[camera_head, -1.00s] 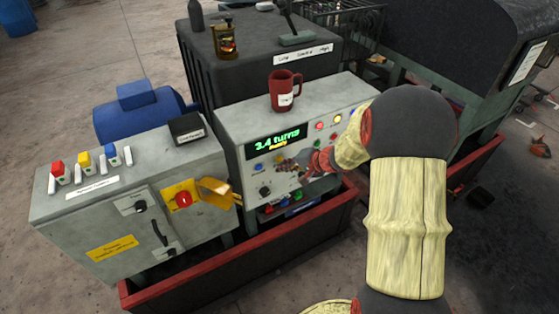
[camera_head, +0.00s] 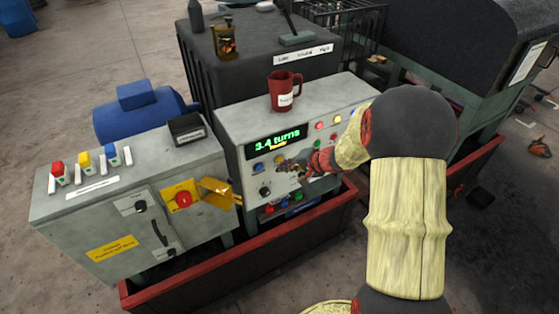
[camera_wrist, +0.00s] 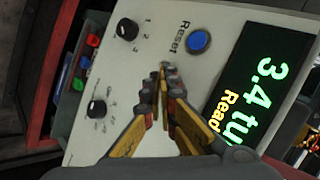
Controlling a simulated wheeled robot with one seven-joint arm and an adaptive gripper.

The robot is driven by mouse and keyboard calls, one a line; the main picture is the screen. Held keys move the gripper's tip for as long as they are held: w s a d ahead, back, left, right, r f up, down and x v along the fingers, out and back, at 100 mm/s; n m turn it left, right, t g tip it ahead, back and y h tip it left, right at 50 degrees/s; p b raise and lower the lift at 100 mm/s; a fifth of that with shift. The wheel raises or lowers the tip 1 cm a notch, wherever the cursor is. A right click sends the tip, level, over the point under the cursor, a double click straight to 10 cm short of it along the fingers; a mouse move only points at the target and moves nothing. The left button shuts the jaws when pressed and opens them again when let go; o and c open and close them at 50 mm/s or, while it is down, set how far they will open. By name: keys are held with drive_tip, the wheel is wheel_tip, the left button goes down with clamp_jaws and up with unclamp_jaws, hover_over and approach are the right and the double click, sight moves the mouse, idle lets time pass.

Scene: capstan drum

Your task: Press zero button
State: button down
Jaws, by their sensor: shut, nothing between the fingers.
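The grey control panel (camera_head: 232,136) has a green display (camera_head: 277,142) reading 3.4 turns with yellow "Ready" below. A blue button (camera_wrist: 199,42) labelled "Reset" shows in the wrist view; in the head view this blue button (camera_head: 258,167) is left of my fingers. My gripper (camera_head: 284,167) is at the panel face below the display. In the wrist view my gripper (camera_wrist: 166,72) is shut and empty, its tips close to the panel beside the Reset button. I cannot tell whether the tips touch. No label reading zero is legible; my fingers hide part of the panel.
Two black knobs (camera_wrist: 127,29) (camera_wrist: 97,108) sit on the panel. A red mug (camera_head: 284,92) stands on its top. A grey cabinet (camera_head: 105,215) with switches and an open yellow cover (camera_head: 216,190) is at the left. A red-rimmed trough (camera_head: 255,255) runs below.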

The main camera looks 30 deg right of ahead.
drive_tip(key=shift+w+b, duration=0.45)
drive_tip(key=shift+w+b, duration=0.3)
drive_tip(key=shift+w, duration=0.1)
idle(0.8)
drive_tip(key=shift+s, duration=0.1)
drive_tip(key=shift+s+b, duration=0.5)
drive_tip(key=shift+s, duration=0.25)
drive_tip(key=shift+s+d+b, duration=0.1)
drive_tip(key=shift+s+b, duration=0.9)
drive_tip(key=shift+s, duration=1.5)
